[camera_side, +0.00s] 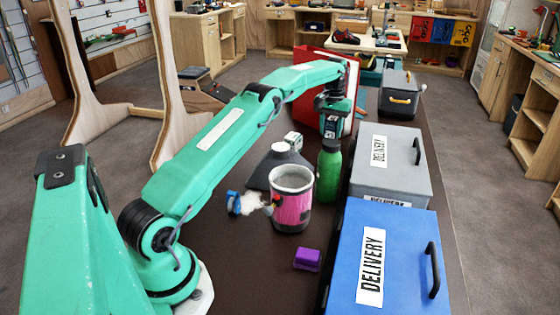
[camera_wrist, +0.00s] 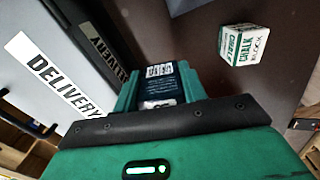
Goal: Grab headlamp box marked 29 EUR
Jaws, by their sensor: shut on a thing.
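My gripper (camera_side: 333,112) is in the side view, above the table beyond the green bottle. It is shut on a small dark box (camera_wrist: 160,76) with white lettering, which shows between the green fingers in the wrist view. The held box also shows under the jaws in the side view (camera_side: 330,128). Its print is too small and turned to read surely, so I cannot tell whether it says 29 EUR. The fingers hide the box's sides. I cannot tell from these views how far it is above the table.
A white chalk block box (camera_wrist: 243,44) lies on the table. Grey (camera_side: 412,178) and blue (camera_side: 405,245) delivery boxes line the right. A red panel (camera_side: 313,95) stands behind.

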